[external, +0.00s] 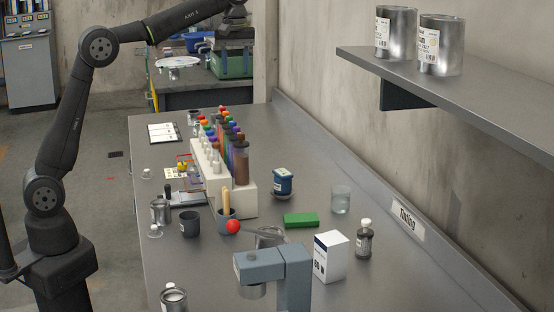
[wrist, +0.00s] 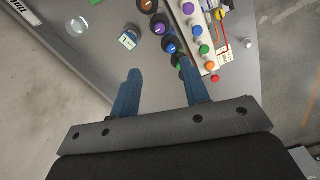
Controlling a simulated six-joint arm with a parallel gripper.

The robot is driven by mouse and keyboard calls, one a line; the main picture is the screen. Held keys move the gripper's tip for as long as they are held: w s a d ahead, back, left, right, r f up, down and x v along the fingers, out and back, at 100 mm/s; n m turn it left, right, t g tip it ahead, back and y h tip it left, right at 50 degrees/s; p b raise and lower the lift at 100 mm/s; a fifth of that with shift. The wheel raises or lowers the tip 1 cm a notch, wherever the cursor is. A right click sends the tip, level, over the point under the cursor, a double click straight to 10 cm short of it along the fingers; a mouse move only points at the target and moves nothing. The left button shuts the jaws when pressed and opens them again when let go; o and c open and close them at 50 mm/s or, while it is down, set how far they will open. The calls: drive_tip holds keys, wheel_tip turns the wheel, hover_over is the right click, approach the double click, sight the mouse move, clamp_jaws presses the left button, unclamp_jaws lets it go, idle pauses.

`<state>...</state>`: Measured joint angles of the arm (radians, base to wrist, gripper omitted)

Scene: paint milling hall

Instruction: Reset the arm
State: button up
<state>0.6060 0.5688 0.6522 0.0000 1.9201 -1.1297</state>
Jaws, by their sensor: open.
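My gripper (wrist: 158,68) shows in the wrist view with its two blue fingers spread apart and nothing between them. In the external view my arm stretches from the left along the top edge, and its end hangs high beyond the far end of the workbench (external: 300,140). The fingers cannot be made out there. In the wrist view the bench lies below the gripper, with a white rack (wrist: 206,40) and colored-capped bottles just past the right finger.
The rack (external: 247,201), a blue jar (external: 282,182), a glass (external: 341,200), a green block (external: 301,220) and a white box (external: 330,257) stand on the bench. A grey stand (external: 290,272) is at the front. A shelf (external: 480,82) with two cans juts from the right wall.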

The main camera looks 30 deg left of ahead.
sight(236, 126)
idle(0.4)
wheel_tip(236, 126, down, 18)
drive_tip(key=shift+r, duration=0.25)
idle(0.4)
drive_tip(key=shift+r, duration=0.1)
drive_tip(key=shift+f, duration=0.2)
drive_tip(key=m, duration=0.3)
drive_tip(key=shift+r, duration=0.1)
drive_tip(key=m, duration=0.4)
drive_tip(key=shift+m, duration=0.4)
drive_tip(key=m, duration=0.4)
drive_tip(key=shift+m, duration=2.2)
idle(0.3)
